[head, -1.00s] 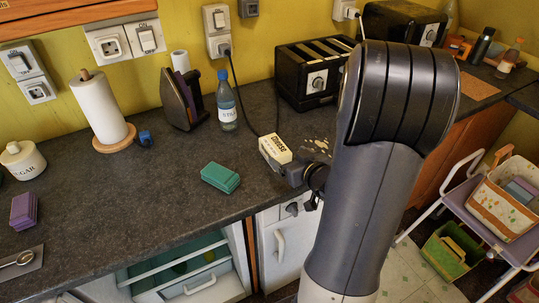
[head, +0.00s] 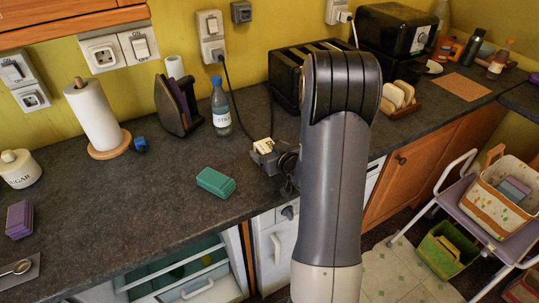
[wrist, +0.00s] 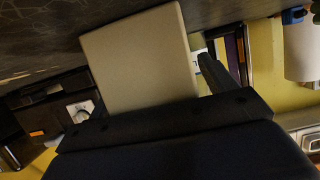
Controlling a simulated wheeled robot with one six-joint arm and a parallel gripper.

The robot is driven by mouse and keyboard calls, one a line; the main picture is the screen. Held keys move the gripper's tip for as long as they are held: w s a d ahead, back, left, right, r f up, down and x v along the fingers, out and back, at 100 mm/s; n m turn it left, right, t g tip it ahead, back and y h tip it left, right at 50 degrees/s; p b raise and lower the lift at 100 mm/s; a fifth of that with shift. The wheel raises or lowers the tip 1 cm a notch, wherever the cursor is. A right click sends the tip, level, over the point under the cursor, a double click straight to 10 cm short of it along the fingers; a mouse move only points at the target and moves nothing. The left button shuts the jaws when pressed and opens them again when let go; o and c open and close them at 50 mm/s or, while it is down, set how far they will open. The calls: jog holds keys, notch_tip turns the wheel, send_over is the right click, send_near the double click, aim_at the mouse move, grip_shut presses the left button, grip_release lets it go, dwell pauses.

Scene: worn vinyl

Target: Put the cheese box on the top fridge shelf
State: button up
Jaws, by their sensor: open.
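The cream cheese box (head: 262,145) stands on the dark counter in front of the black toaster, partly hidden by my gripper. My gripper (head: 268,158) is open, low at the box's near side. In the wrist view the box (wrist: 140,60) is a large plain cream face close ahead. One dark finger (wrist: 215,72) shows to its right with a small gap; the other finger is not clearly seen. The fridge (head: 180,275) is open under the counter, its upper shelf (head: 170,264) showing as a pale-edged pane, with a drawer lower down.
A green box (head: 215,182) lies left of my gripper near the counter edge. A paper roll (head: 95,115) is further left.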

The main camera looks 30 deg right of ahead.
jog(key=shift+c, duration=0.2)
jog(key=c, duration=1.2)
jog(key=shift+c, duration=0.4)
jog(key=shift+r, duration=0.1)
